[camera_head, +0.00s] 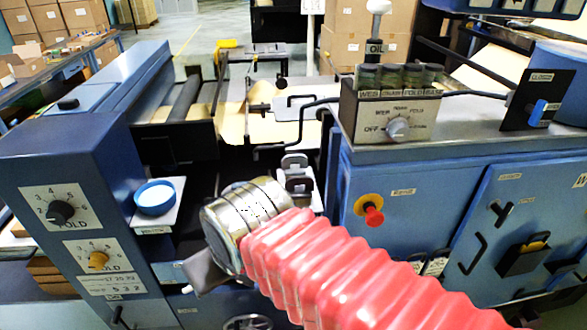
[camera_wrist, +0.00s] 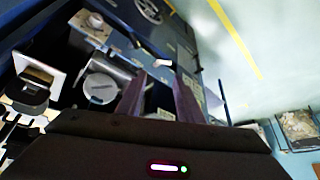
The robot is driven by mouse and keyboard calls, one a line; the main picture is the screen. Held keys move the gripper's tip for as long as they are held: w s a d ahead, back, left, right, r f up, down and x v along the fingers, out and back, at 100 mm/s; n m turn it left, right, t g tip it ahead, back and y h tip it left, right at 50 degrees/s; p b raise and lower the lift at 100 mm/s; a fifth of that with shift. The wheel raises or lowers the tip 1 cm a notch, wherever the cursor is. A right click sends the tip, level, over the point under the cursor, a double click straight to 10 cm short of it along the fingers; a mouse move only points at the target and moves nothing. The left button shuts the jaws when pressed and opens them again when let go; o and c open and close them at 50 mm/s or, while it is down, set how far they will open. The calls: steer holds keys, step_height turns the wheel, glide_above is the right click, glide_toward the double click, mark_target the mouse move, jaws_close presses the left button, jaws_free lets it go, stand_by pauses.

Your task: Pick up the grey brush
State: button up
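I cannot make out a grey brush for certain in either view. My gripper (camera_head: 205,272) shows in the head view only as a dark grey part beyond the silver wrist, low between the left blue cabinet and the right one. In the wrist view, the two dark fingers of my gripper (camera_wrist: 159,80) stand apart, with blue machine front visible between them. Nothing shows held between them. My red bellows arm and silver wrist hide part of the machine's middle.
The right cabinet (camera_head: 400,235) carries a red stop button (camera_head: 373,214) and a holder of dark jars (camera_head: 398,80). Kraft paper (camera_head: 280,125) lies behind. Open floor shows in the wrist view (camera_wrist: 270,60).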

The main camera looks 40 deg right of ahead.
steer(key=shift+o, duration=0.7)
steer(key=shift+w+d+r, duration=0.1)
steer(key=shift+w+r, duration=0.05)
steer(key=o, duration=0.6)
steer(key=w+d+r+m, duration=0.1)
steer(key=w+d+r, duration=0.2)
steer(key=w+d, duration=0.1)
steer(key=shift+d+r+m+h, duration=0.25)
steer(key=shift+r+m+h, duration=0.1)
steer(key=shift+m+h, duration=0.05)
steer(key=shift+o, duration=0.4)
steer(key=w+d+r+m, duration=0.2)
steer(key=w+d+r, duration=0.1)
steer(key=d, duration=0.4)
steer(key=shift+w+d+r+g+h, duration=0.35)
steer(key=shift+w+d+g+h, duration=0.05)
steer(key=shift+w, duration=0.1)
steer(key=m+g+h, duration=0.1)
steer(key=m, duration=0.2)
glide_toward(297, 161)
steer(key=r, duration=0.1)
steer(key=shift+s+r, duration=0.1)
steer(key=shift+s, duration=0.15)
steer(key=x, duration=0.8)
steer(key=shift+w+f, duration=0.1)
steer(key=shift+f, duration=0.15)
